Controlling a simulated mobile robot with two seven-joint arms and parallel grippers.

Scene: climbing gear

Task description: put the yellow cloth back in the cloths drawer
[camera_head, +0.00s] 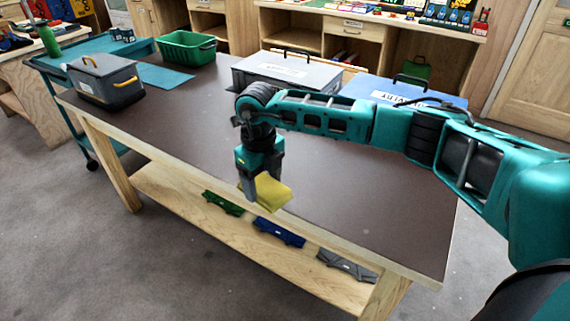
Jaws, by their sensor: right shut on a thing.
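My right gripper (248,192) points down above the front edge of the brown-topped table. It is shut on the yellow cloth (271,193), which sticks out to the right of the fingers as a folded piece. Part of the cloth is hidden by the fingers. Labelled drawer fronts (353,23) show in the wooden cabinets at the back, but their labels are too small to read, so I cannot tell which is the cloths drawer. My left gripper is not in view.
On the table (190,110) stand a grey toolbox (104,80), a green crate (186,48), a grey case (285,72) and a blue case (400,92) partly behind my arm. The table's middle is clear. Folded green, blue and grey items lie on its lower shelf (180,195).

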